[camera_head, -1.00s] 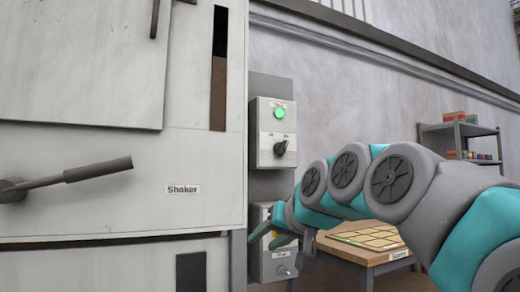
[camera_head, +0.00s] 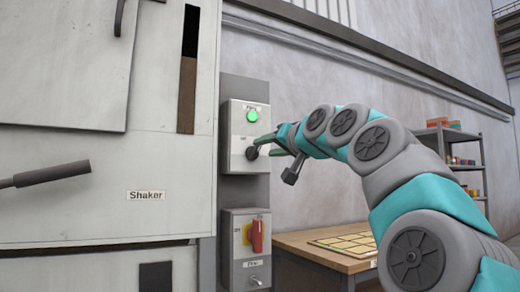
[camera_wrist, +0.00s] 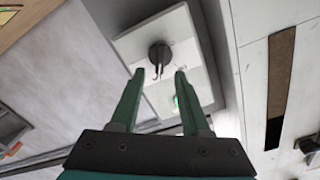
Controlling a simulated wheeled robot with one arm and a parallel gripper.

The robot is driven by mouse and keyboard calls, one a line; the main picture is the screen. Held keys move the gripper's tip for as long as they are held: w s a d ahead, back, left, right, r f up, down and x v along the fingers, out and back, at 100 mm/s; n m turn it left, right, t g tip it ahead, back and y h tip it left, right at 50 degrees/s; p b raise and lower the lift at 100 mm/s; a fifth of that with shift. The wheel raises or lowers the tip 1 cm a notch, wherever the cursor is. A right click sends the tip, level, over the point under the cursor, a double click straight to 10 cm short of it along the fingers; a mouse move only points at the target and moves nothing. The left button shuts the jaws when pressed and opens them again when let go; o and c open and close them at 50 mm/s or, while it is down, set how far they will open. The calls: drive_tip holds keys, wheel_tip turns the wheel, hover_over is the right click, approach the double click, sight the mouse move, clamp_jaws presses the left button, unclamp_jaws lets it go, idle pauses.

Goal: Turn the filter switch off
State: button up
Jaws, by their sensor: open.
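Two grey switch boxes hang one above the other beside the machine. The upper box (camera_head: 232,133) has a lit green lamp (camera_head: 252,116) and a black rotary knob (camera_head: 252,153). The lower box (camera_head: 233,276) has a red handle (camera_head: 257,236) on a yellow plate and a small label, too blurred to read surely. My gripper (camera_head: 262,146) is at the upper box, its fingers by the black knob. In the wrist view my gripper (camera_wrist: 156,72) is open and empty, with the black knob (camera_wrist: 160,54) just beyond and between the fingertips. Contact cannot be told.
The pale machine with a "Shaker" label (camera_head: 146,196) and a dark lever (camera_head: 45,175) stands at left. A wooden table (camera_head: 300,242) with a yellow-squared board is at lower right. A shelf (camera_head: 440,137) with small coloured goods stands farther back by the wall.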

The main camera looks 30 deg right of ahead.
sight(258, 150)
drive_tip(key=shift+w+a, duration=0.1)
drive_tip(key=shift+w, duration=1.9)
clamp_jaws()
drive_tip(key=shift+f, duration=0.1)
